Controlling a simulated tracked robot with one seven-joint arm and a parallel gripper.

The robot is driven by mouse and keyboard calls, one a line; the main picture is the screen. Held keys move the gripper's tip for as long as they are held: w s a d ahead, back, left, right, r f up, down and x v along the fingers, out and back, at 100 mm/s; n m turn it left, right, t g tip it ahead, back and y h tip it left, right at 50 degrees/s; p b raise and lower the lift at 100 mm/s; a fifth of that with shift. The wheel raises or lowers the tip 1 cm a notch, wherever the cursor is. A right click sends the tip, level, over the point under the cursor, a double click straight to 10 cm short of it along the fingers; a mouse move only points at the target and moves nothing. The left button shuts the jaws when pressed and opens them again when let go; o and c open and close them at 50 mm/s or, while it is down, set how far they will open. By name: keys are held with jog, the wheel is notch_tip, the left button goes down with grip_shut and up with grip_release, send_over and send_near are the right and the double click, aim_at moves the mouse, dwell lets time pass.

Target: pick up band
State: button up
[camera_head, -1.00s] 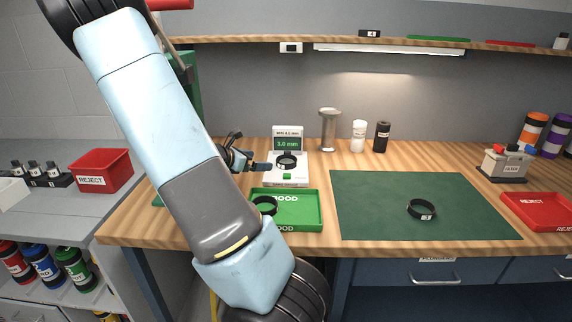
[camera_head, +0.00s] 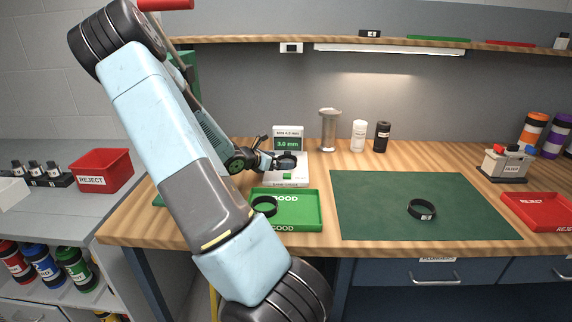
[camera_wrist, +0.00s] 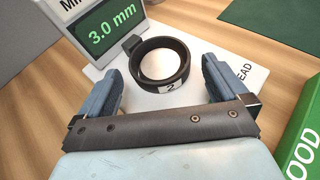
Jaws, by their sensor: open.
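A black band (camera_wrist: 160,65) with a white tag marked "2" sits on the white plate of a gauge (camera_wrist: 205,92) in the wrist view. The gauge's screen reads 3.0 mm. In the head view this band (camera_head: 286,161) is on the gauge (camera_head: 291,181), beside my gripper (camera_head: 272,162). My gripper (camera_wrist: 170,84) is open in the wrist view, with one blue finger on each side of the band's near part. A second band (camera_head: 265,206) is at the green GOOD tray's left side, and a third (camera_head: 421,210) lies on the green mat.
The green GOOD tray (camera_head: 300,222) stands just in front of the gauge. The green mat (camera_head: 380,190) is to the right, with a red REJECT tray (camera_head: 545,208) past it.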

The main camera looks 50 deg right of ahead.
aim_at(291, 160)
jog(key=shift+x, duration=1.7)
jog(key=shift+c, duration=0.4)
jog(key=c, duration=0.8)
jog(key=shift+r, duration=0.1)
jog(key=shift+c, duration=0.2)
